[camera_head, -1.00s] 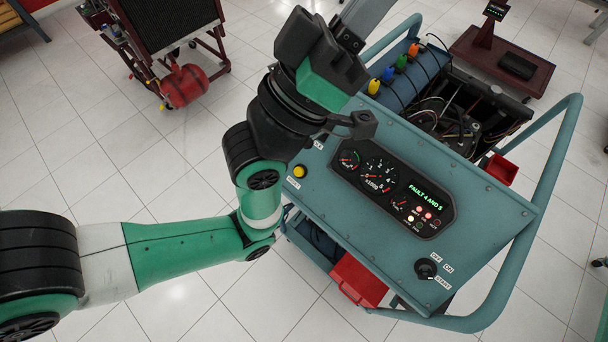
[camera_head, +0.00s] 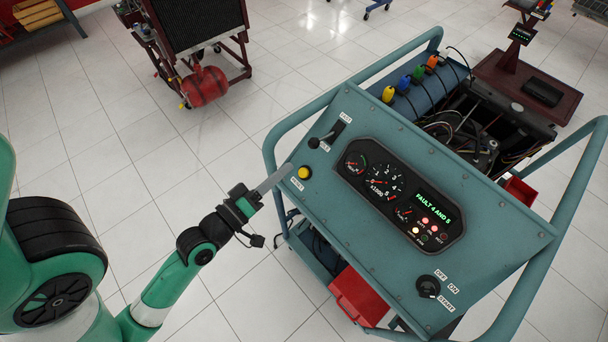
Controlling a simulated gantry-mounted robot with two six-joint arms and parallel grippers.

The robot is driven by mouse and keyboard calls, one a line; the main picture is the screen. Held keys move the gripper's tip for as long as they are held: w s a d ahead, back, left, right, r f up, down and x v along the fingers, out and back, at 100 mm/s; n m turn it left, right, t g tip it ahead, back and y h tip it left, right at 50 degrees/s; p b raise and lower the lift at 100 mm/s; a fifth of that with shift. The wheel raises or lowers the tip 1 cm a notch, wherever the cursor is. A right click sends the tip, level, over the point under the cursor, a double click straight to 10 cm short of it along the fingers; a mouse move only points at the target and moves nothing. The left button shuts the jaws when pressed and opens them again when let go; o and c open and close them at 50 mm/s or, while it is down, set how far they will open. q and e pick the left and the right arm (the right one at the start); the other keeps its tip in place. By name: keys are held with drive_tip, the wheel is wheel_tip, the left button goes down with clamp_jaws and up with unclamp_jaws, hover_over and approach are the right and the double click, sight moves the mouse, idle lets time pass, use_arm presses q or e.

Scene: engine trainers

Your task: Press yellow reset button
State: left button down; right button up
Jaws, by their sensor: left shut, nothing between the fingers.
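The yellow reset button (camera_head: 304,172) is a small round button near the left edge of the blue-green control panel (camera_head: 400,265). A small white label sits beside it. My left gripper (camera_head: 284,172) comes in from the left with its grey fingers shut and empty. Its fingertips point at the button and look just left of it, by the panel's edge. I cannot tell their height or whether they touch the button. My right gripper is not in view.
A black lever (camera_head: 327,136) stands above the button. A gauge cluster (camera_head: 402,197) reads "FAULT 4 AND 5". A key switch (camera_head: 428,287) is at lower right. Tubular rails frame the trainer. Open tiled floor lies left.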

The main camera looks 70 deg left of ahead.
sight(303, 173)
use_arm(q)
drive_tip(key=shift+s+a+f+n+g+y, duration=0.15)
drive_tip(key=shift+s+a+f+n+g, duration=0.1)
drive_tip(key=shift+s+f, duration=0.3)
drive_tip(key=shift+s+a+f+n+g+y, duration=0.15)
drive_tip(key=shift+s+a+f+g, duration=0.1)
drive_tip(key=shift+s+f, duration=0.3)
drive_tip(key=shift+w+f, duration=0.1)
drive_tip(key=shift+w, duration=0.05)
drive_tip(key=w+f, duration=0.1)
drive_tip(key=f, duration=0.1)
drive_tip(key=w+a+f+b, duration=0.1)
drive_tip(key=w+f, duration=0.1)
drive_tip(key=w+f+b, duration=0.1)
drive_tip(key=w+f, duration=0.1)
drive_tip(key=shift+w+a+f, duration=0.25)
drive_tip(key=shift+a, duration=0.1)
idle(1.2)
drive_tip(key=shift+w+a+f, duration=0.1)
drive_tip(key=shift+w+f, duration=0.15)
drive_tip(key=shift+f, duration=0.05)
